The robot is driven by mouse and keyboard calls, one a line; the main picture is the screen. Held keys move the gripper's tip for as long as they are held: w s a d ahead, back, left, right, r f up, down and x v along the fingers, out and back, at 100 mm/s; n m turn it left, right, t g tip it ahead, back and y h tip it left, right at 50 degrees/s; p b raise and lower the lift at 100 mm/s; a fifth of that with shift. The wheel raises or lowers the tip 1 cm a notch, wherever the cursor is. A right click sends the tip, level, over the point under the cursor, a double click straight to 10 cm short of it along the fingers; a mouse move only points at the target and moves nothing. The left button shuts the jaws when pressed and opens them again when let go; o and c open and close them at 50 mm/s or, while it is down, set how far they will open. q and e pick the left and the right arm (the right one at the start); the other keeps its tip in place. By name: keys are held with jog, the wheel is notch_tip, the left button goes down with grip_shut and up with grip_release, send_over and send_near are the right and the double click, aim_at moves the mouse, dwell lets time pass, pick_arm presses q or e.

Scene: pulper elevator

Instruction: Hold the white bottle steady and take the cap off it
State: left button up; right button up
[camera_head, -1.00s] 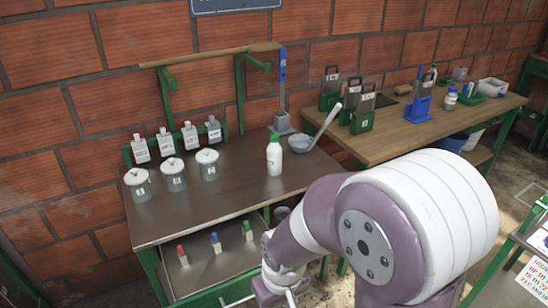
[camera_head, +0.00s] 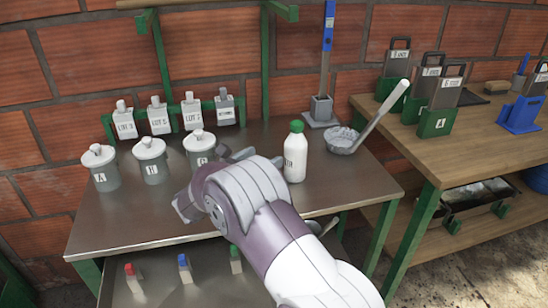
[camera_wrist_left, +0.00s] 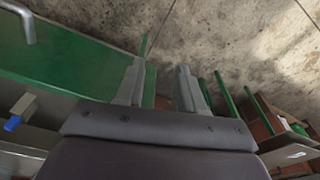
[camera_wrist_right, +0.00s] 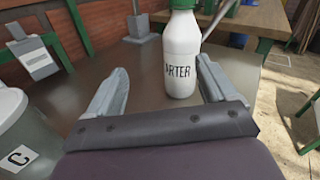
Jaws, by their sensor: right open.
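The white bottle (camera_head: 294,160) stands upright on the steel table, its green cap (camera_head: 296,126) on top. In the right wrist view the bottle (camera_wrist_right: 181,52), with dark lettering, stands ahead of my open right gripper (camera_wrist_right: 162,66), nearer its right finger; the cap (camera_wrist_right: 183,4) is cut by the top edge. In the head view my right gripper (camera_head: 236,154) is left of the bottle and apart from it, partly hidden by my wrist. My left gripper (camera_wrist_left: 160,66) is open and empty in the left wrist view, with the floor and a green frame beyond it.
Lidded grey jars (camera_head: 152,163) stand left of my right gripper, one marked C (camera_wrist_right: 22,157). Tagged blocks (camera_head: 159,116) hang behind them. A ladle (camera_head: 345,140) lies right of the bottle, and a blue-topped post (camera_head: 327,60) stands behind. A wooden table (camera_head: 455,150) adjoins on the right.

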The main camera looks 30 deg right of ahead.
aim_at(301, 143)
jog(key=d+m, duration=0.1)
jog(key=s+m+g, duration=0.1)
jog(key=d, duration=0.1)
jog(key=shift+s+d+r+m+g+h, duration=0.1)
jog(key=shift+s+d+m+g+h, duration=0.2)
jog(key=shift+m+g, duration=0.1)
jog(key=x, duration=1)
jog(key=shift+s+d+p, duration=0.1)
jog(key=shift+d+p, duration=0.15)
jog(key=shift+p, duration=0.1)
jog(key=shift+r, duration=0.1)
jog(key=c, duration=1.2)
